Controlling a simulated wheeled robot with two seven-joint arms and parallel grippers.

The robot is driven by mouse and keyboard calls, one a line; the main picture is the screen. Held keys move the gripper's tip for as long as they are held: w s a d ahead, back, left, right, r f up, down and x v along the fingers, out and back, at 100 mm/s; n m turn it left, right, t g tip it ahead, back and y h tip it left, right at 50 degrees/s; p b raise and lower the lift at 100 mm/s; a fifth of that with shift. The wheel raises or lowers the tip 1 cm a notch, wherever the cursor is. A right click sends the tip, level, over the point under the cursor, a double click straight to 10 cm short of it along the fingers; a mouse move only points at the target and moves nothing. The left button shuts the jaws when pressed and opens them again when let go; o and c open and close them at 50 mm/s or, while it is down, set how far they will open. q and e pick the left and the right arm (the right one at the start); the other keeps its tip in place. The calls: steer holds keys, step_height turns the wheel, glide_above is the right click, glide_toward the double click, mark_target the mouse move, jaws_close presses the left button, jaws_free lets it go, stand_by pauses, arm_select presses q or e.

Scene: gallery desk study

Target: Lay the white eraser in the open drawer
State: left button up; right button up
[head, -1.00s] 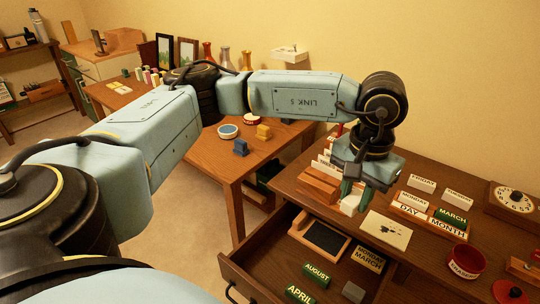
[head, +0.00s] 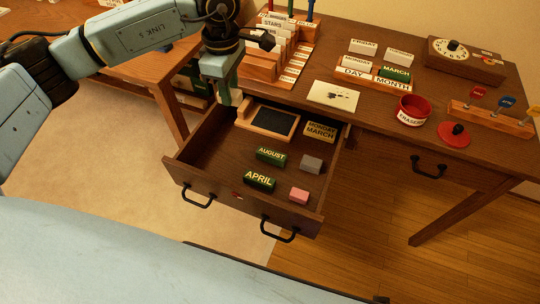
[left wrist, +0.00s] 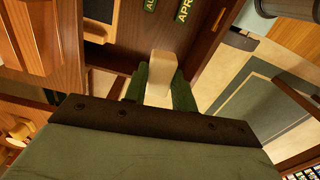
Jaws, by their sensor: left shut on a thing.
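My left gripper (head: 228,98) is shut on the white eraser (left wrist: 162,68), which stands out between its two green fingers in the left wrist view. In the head view the eraser (head: 236,97) is partly hidden by the gripper. The gripper points down near the back left corner of the open drawer (head: 212,150), by the desk's front edge. In the left wrist view the eraser shows against the drawer's inside and wall; its exact height is unclear. My right gripper is not in view.
A card rack (head: 285,55) stands on the desk behind.

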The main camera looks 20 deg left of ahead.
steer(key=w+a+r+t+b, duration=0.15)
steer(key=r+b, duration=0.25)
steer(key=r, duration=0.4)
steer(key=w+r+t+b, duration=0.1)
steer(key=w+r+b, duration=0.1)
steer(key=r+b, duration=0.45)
arm_select(q)
steer(key=a+f+n, duration=0.2)
steer(key=f+n, duration=0.3)
steer(key=f, duration=0.2)
steer(key=a+f+n, duration=0.2)
steer(key=f+n, duration=0.4)
steer(key=f, duration=0.1)
steer(key=w+a+f+n, duration=0.1)
steer(key=a+f+n, duration=0.1)
steer(key=f+n, duration=0.4)
steer(key=shift+f+p, duration=0.4)
steer(key=shift+f, duration=0.3)
step_height(320, 180, down, 4)
steer(key=shift+b, duration=0.8)
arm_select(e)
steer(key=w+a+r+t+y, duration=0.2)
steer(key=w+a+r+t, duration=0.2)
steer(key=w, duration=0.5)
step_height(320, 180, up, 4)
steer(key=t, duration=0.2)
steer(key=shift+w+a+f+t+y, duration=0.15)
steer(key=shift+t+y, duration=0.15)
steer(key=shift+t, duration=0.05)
